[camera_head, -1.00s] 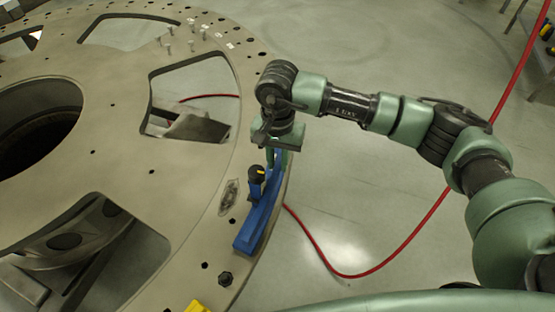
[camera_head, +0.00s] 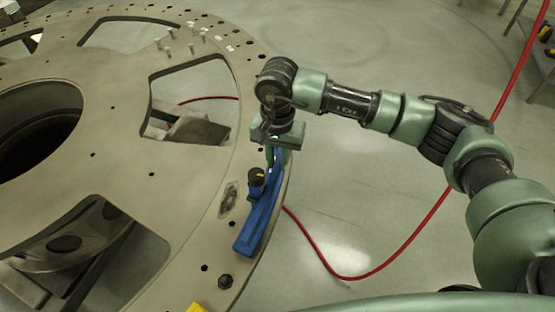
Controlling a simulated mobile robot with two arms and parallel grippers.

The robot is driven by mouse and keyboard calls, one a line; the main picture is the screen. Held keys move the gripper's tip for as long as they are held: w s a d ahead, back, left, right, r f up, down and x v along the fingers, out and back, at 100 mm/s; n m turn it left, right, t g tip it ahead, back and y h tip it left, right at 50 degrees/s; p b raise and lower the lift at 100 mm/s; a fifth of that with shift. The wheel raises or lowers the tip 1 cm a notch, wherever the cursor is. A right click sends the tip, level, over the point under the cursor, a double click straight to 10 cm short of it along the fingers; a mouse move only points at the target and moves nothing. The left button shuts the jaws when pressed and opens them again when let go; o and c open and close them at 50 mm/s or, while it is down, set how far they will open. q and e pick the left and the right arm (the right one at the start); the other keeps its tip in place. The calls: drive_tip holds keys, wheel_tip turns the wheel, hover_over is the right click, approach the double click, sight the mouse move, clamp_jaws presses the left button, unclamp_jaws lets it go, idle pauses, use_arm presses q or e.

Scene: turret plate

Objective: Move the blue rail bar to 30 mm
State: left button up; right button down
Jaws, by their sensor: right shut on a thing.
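The blue rail bar (camera_head: 254,224) lies near the right rim of the large grey turret plate (camera_head: 120,130). My right gripper (camera_head: 276,158) is above the far end of the bar, pointing down, and is shut on the blue bar's far part; the fingertips are small and partly hidden by the wrist. Any scale marking is too small to read. My left gripper is out of view.
A yellow object (camera_head: 197,308) sits at the bottom edge on the plate. Several upright pins (camera_head: 180,40) stand at the plate's far side. The plate has large cut-out openings. A red cable (camera_head: 350,275) runs over the floor to the right.

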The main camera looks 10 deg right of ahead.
drive_tip(key=shift+r, duration=0.85)
idle(0.4)
drive_tip(key=c, duration=1.5)
unclamp_jaws()
drive_tip(key=shift+r, duration=0.1)
drive_tip(key=shift+r+p, duration=1.1)
drive_tip(key=shift+r, duration=2.25)
drive_tip(key=shift+s+f, duration=0.1)
